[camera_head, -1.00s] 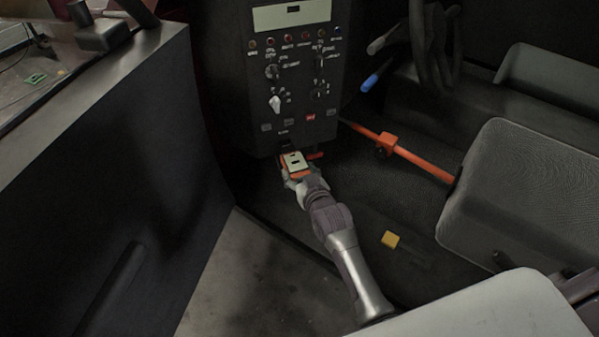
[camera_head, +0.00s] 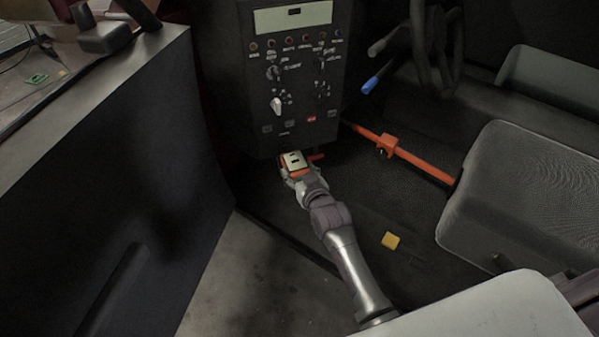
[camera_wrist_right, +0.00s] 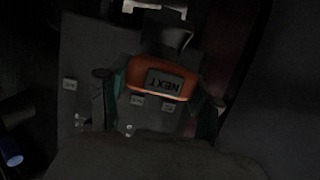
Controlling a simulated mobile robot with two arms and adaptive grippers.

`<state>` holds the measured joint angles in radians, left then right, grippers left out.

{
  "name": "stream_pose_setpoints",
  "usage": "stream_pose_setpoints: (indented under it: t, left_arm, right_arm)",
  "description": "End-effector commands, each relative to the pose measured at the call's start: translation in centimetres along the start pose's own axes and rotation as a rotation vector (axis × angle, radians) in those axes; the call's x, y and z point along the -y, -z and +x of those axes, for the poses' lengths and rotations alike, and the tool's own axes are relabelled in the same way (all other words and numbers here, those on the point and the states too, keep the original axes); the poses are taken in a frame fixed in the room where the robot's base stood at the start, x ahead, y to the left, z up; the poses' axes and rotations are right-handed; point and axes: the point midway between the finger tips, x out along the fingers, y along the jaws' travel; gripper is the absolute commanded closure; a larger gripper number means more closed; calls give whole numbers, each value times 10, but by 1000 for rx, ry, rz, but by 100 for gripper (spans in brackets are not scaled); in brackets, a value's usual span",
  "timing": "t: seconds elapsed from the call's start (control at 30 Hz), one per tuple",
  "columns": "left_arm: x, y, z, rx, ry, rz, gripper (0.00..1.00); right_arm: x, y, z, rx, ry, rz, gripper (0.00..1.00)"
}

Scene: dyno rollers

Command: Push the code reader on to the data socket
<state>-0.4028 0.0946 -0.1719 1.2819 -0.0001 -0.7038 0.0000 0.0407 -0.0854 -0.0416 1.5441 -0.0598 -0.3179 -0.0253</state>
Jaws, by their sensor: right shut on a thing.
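The code reader (camera_head: 295,161) is a small device with a pale face and an orange body, just below the bottom edge of the dark control panel. My right gripper (camera_head: 296,174) is shut on it. In the right wrist view the code reader (camera_wrist_right: 163,78) shows its orange end and a dark key marked NEXT, between the two fingers of the gripper (camera_wrist_right: 160,100). The data socket cannot be made out; the reader's far end and the panel's underside are dark. I cannot tell whether the reader touches the socket. My left gripper is not in view.
The control panel (camera_head: 292,75) with knobs and lamps stands above the reader. An orange bar (camera_head: 410,160) runs to the right towards a grey seat (camera_head: 520,200).

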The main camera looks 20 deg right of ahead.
Motion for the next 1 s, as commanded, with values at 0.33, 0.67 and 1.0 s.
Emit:
stream_pose_setpoints:
  t: [0.33, 0.67, 1.0]
  left_arm:
    - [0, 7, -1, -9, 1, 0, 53]
    - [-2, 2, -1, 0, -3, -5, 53]
    - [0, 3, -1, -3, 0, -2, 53]
  right_arm:
    - [0, 1, 2, -1, 0, 1, 7]
    - [0, 0, 1, 1, 0, 0, 7]
    - [0, -1, -54, 1, 0, 0, 7]
